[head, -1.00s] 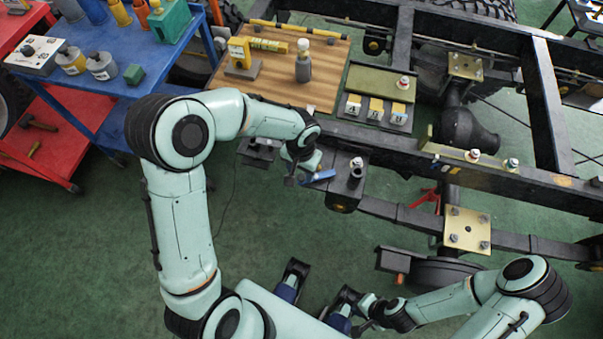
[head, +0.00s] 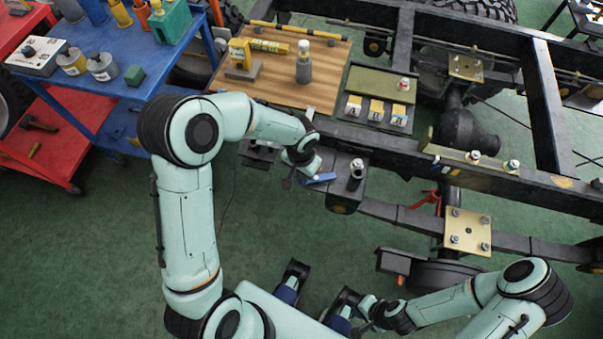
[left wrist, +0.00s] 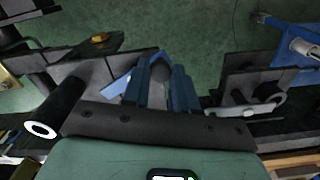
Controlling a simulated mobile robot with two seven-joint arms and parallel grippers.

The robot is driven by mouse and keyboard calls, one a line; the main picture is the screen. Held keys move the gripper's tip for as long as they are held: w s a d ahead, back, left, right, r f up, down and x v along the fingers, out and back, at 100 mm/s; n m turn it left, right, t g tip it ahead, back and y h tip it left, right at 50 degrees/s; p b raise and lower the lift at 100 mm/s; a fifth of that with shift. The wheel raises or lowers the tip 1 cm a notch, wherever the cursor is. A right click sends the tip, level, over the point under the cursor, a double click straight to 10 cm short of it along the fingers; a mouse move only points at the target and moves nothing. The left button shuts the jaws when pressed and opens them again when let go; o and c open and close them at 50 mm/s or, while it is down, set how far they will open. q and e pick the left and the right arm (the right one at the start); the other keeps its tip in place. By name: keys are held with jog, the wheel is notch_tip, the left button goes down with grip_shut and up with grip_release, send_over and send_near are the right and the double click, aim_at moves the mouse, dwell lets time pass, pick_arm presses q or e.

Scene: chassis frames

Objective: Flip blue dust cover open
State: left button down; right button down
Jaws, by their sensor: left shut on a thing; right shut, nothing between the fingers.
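The blue dust cover (head: 321,178) is a small flat blue plate at the end of a dark bracket beside the chassis rail in the head view. My left gripper (head: 302,179) is at its left end, shut on it. In the left wrist view the cover (left wrist: 118,86) shows as a tilted lighter blue plate beside the dark blue fingers (left wrist: 162,92). The fingers hide much of the cover, and the grip itself is hard to see. My right gripper (head: 361,324) is shut and empty low in the head view, far from the cover.
A black cylinder with a pale top (head: 356,170) stands on the bracket (head: 343,193) right of the cover. A wooden board (head: 275,85) with a grey bottle (head: 303,66) lies behind. The chassis rail (head: 400,160) runs right.

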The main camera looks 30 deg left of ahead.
pick_arm(q)
jog(key=m, duration=0.1)
jog(key=w+m+p, duration=0.1)
jog(key=m, duration=0.1)
jog(key=shift+w+a+m, duration=0.1)
jog(key=shift+a+m, duration=0.2)
jog(key=shift+a, duration=0.05)
jog(key=c, duration=0.9)
grip_release()
jog(key=shift+r, duration=0.15)
notch_tip(320, 180, up, 13)
jog(key=p, duration=0.1)
jog(key=shift+p, duration=0.3)
